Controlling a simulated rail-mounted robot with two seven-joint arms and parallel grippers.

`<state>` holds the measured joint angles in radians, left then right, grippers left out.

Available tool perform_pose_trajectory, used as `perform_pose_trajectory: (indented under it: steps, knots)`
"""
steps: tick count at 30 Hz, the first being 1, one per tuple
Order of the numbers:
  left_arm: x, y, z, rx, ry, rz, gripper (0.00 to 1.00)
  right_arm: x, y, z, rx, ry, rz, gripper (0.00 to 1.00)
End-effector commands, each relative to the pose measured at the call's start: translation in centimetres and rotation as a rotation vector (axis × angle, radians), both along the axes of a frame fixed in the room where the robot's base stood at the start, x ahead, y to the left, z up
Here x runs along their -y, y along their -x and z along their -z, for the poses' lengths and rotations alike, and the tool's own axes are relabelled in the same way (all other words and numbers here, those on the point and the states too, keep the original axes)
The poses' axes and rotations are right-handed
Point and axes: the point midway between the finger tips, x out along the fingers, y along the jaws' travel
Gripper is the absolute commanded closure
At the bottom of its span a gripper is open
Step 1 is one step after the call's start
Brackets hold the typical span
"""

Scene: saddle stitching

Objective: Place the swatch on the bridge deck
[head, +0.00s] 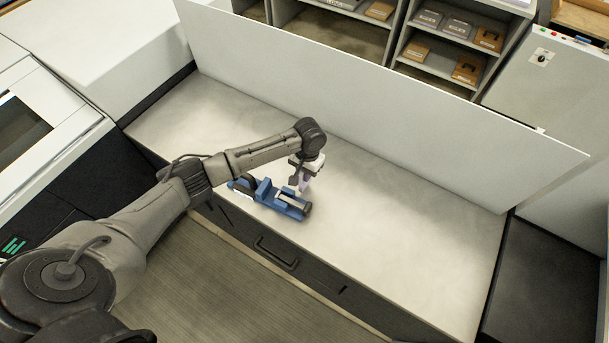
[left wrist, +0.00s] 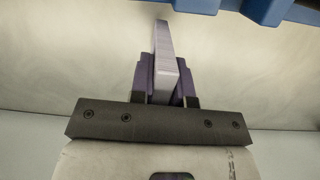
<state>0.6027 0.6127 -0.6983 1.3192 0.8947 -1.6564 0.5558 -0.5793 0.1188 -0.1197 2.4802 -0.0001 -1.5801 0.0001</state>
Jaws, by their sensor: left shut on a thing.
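My left gripper (head: 303,184) is above the worktop, at the back right side of a blue fixture (head: 264,195). In the left wrist view its purple fingers are shut on a thin pale grey-lilac strip, which looks like the swatch (left wrist: 165,50). The strip stands out beyond the fingertips. Part of the blue fixture (left wrist: 205,5) shows at the top edge there, apart from the strip. My right gripper is out of view.
The pale worktop (head: 410,235) is clear to the right of the fixture. A tall white panel (head: 370,95) runs along its back edge. Shelves (head: 440,65) with boxes stand behind the panel. A dark drawer front with a handle (head: 276,253) is below the front edge.

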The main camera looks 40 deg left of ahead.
Motion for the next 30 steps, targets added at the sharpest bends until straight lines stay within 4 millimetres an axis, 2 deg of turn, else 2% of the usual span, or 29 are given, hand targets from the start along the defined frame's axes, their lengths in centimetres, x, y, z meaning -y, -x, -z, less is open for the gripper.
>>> perform_pose_trajectory:
  steps: [3, 6, 19, 20, 21, 27, 30]
  knots:
    - [0.0, 0.0, 1.4, -0.001, -0.001, -0.001, 1.0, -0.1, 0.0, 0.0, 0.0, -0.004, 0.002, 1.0]
    - [0.0, 0.0, 1.9, 0.0, -0.001, -0.001, 1.0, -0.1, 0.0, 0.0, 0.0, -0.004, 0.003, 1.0]
    - [0.0, 0.0, 2.4, 0.0, -0.001, 0.0, 1.0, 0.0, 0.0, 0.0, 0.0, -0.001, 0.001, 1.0]
    - [0.0, 0.0, 2.4, 0.001, -0.001, 0.0, 0.81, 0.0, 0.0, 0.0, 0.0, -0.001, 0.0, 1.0]
    - [0.0, 0.0, 2.3, 0.001, -0.001, 0.0, 0.78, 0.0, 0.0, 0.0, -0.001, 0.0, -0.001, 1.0]
    - [0.0, 0.0, 2.3, 0.001, -0.001, 0.0, 0.58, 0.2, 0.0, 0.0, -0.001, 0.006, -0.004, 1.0]
    - [0.0, 0.0, 2.3, 0.001, -0.001, 0.0, 0.58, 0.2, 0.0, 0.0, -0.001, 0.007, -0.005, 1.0]
